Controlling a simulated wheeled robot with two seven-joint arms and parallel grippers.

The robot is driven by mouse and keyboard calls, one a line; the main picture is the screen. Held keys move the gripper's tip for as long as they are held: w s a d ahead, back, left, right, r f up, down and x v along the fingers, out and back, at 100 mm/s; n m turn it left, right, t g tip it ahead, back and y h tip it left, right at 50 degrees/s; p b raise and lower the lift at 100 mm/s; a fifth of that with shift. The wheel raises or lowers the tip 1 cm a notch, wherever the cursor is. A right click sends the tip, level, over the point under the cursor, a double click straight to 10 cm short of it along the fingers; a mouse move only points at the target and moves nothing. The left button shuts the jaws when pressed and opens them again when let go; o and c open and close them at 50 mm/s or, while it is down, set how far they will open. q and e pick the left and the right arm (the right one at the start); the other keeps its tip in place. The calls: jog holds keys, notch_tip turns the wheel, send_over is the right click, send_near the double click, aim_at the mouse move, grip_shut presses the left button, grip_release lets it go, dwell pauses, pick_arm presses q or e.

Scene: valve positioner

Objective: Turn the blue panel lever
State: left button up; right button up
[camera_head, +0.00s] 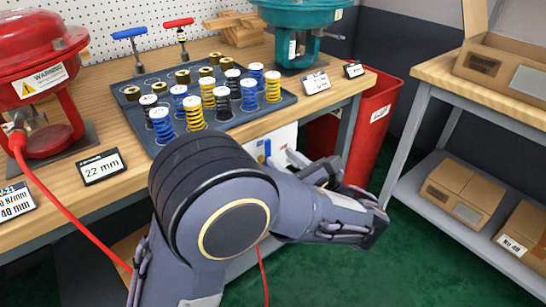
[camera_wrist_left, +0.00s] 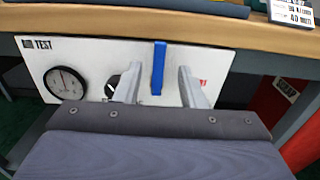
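The blue lever (camera_wrist_left: 158,68) hangs straight down on the front of a white test panel (camera_wrist_left: 95,55) below the table edge. It also shows small in the head view (camera_head: 267,148), on the panel (camera_head: 284,134) partly hidden by my arm. My left gripper (camera_wrist_left: 160,78) is open, with one finger on each side of the lever and a gap visible on both sides. In the head view the left gripper (camera_head: 291,160) is partly hidden behind its own wrist. Contact with the lever cannot be seen. My right gripper is in neither view.
A round gauge (camera_wrist_left: 66,82) and a black knob (camera_wrist_left: 113,88) sit left of the lever on the panel. The wooden table edge (camera_wrist_left: 120,23) runs above. A red scrap bin (camera_head: 374,115) stands right of the panel. A tray (camera_head: 262,117) of springs lies on the table.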

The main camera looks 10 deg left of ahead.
aim_at(269, 148)
pick_arm(q)
jog(key=x, duration=0.4)
jog(key=shift+b, duration=0.4)
grip_shut()
